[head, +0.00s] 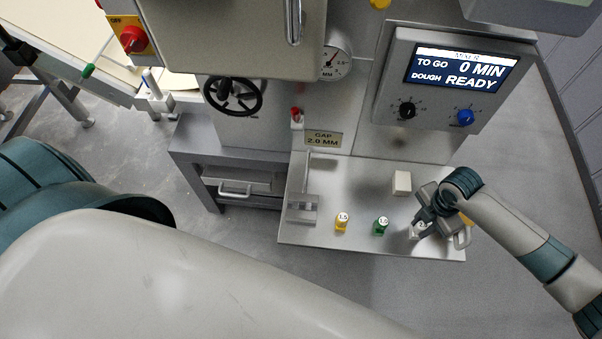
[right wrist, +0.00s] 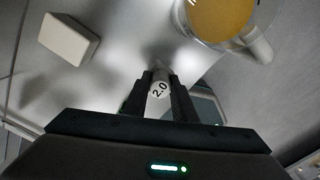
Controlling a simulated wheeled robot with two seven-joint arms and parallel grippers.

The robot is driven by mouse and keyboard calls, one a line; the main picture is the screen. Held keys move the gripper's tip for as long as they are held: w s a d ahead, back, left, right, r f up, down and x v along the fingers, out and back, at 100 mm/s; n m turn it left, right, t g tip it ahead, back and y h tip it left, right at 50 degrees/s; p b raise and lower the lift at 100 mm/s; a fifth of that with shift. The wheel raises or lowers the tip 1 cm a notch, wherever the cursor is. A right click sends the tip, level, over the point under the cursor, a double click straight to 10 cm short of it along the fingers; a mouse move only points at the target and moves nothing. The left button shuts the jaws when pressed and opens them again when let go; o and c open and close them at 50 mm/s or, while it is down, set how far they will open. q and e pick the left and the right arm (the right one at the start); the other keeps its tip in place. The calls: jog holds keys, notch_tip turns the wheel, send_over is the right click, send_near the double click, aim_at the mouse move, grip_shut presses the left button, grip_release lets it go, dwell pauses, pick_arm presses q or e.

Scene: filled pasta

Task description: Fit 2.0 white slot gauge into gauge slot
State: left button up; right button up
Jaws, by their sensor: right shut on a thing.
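The white gauge marked 2.0 (right wrist: 160,89) is between the fingers of my right gripper (right wrist: 159,96) in the right wrist view, its label facing the camera. In the head view my right gripper (head: 424,222) is low over the right part of the steel shelf, shut on the white gauge (head: 416,232), which is partly hidden by the fingers. I cannot tell whether the gauge touches the shelf. A grey metal fixture (head: 302,207), likely holding the gauge slot, stands at the shelf's left end, well left of the gripper. My left gripper is out of view.
A yellow 1.5 gauge (head: 341,223) and a green gauge (head: 380,226) stand between fixture and gripper. A pale block (head: 401,183) lies behind. A handled cup with yellow contents (right wrist: 222,16) is close beside the gripper. A sign (head: 323,139) reads GAP 2.0 MM.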

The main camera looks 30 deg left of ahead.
jog(key=shift+r+p, duration=0.6)
jog(key=shift+p, duration=0.15)
dwell(0.8)
jog(key=shift+r, duration=0.2)
dwell(0.4)
jog(key=shift+r+p, duration=2.6)
jog(key=shift+p, duration=0.1)
grip_shut()
